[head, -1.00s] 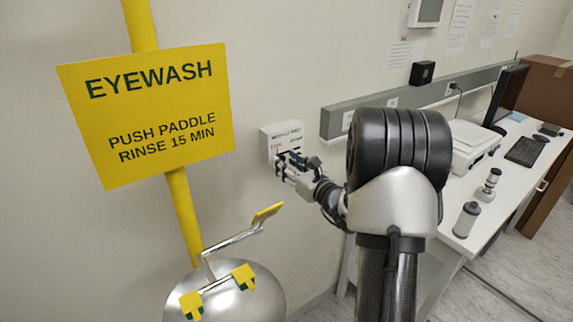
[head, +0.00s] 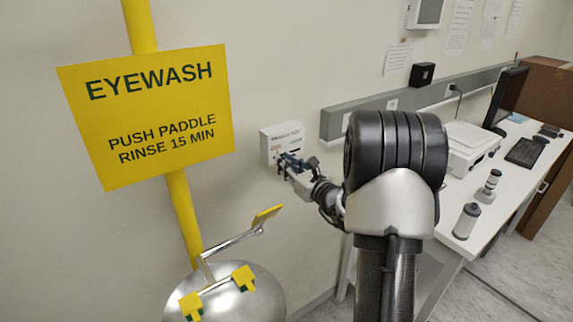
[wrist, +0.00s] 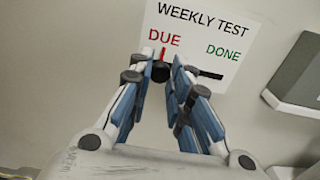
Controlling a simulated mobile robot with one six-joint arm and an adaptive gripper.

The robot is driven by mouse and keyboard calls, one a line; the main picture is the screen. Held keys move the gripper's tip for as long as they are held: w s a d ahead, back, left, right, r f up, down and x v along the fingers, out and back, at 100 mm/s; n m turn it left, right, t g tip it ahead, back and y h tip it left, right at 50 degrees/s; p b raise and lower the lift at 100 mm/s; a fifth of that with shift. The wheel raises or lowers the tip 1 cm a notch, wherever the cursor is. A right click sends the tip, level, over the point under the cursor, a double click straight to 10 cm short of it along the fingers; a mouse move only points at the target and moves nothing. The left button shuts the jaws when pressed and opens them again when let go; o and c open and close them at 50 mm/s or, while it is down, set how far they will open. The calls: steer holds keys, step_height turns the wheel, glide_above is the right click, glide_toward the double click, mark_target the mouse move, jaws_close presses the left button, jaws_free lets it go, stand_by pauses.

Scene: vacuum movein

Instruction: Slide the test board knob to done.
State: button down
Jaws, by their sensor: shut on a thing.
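The test board (head: 283,140) is a white panel on the wall, left of the desk; it also shows in the wrist view (wrist: 200,20). It reads WEEKLY TEST, with DUE in red on the left and DONE in green on the right. The dark knob (wrist: 161,71), with a red pointer above it, sits under DUE. A black slot shows to its right, under DONE. My gripper (wrist: 161,76) is shut on the knob, a blue-and-white finger on each side. In the head view my gripper (head: 284,160) is at the board's lower part and hides the knob.
A yellow EYEWASH sign (head: 147,115) on a yellow pole and a steel basin (head: 240,300) with a yellow paddle stand left of my arm. A grey wall rail (head: 335,122) and a white desk (head: 465,243) with equipment are on the right.

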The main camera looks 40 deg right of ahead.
mark_target(298, 149)
stand_by(0.4)
steer(key=d, duration=0.7)
steer(key=shift+d+r, duration=0.1)
steer(key=shift+d, duration=0.15)
steer(key=c, duration=1.5)
jaws_free()
steer(key=shift+d, duration=0.15)
steer(key=shift+o, duration=0.2)
steer(key=shift+s, duration=0.1)
steer(key=s, duration=1.2)
steer(key=shift+w, duration=0.1)
